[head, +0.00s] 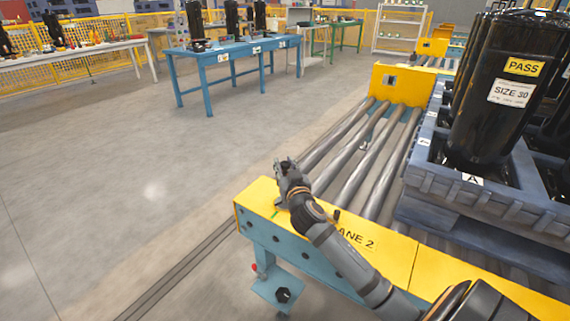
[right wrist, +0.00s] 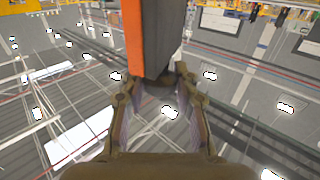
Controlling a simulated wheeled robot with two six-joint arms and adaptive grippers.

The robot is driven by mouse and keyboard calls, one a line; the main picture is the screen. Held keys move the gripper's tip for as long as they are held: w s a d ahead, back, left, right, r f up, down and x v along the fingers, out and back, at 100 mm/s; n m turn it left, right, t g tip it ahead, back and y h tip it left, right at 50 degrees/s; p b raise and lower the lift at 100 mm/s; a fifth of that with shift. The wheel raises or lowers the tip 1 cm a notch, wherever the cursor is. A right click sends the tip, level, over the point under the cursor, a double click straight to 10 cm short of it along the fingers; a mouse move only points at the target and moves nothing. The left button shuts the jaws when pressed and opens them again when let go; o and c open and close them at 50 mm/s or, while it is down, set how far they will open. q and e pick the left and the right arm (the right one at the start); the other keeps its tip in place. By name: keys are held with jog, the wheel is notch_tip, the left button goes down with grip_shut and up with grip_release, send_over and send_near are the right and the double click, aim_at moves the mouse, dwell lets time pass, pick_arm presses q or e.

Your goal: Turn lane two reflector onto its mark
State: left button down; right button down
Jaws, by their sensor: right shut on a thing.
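My right gripper (head: 287,168) is at the left end of the yellow lane 2 end plate (head: 254,198), beside the rollers. It also shows in the right wrist view (right wrist: 156,80), where its two fingers are shut on an upright piece with an orange face and a dark grey side. I take this piece to be the lane two reflector (right wrist: 158,38). In the head view the gripper mostly hides it. A short green mark (head: 275,213) is on the yellow plate just below the gripper. I cannot tell how the reflector's facing lines up with it. My left gripper is out of view.
A grey-blue pallet (head: 460,190) carries black compressors (head: 500,90) on the right. Rollers (head: 352,160) run back to a yellow upright plate (head: 400,84). The floor at left is clear.

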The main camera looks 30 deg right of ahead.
jog(key=shift+d+r+n+y+p, duration=0.15)
jog(key=shift+n+y+p, duration=0.15)
jog(key=shift+n+y, duration=0.4)
jog(key=n+t+y+p, duration=0.1)
jog(key=y, duration=0.2)
jog(key=shift+n, duration=0.3)
jog(key=shift+a+f+n+y, duration=0.2)
jog(key=shift+n+y, duration=0.3)
jog(key=shift+y, duration=0.4)
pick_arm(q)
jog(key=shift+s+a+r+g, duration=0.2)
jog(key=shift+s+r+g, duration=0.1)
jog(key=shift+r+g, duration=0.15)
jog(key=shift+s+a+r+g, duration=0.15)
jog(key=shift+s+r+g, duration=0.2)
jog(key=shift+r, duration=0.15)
pick_arm(e)
jog(key=c, duration=1)
grip_release()
notch_tip(320, 180, up, 10)
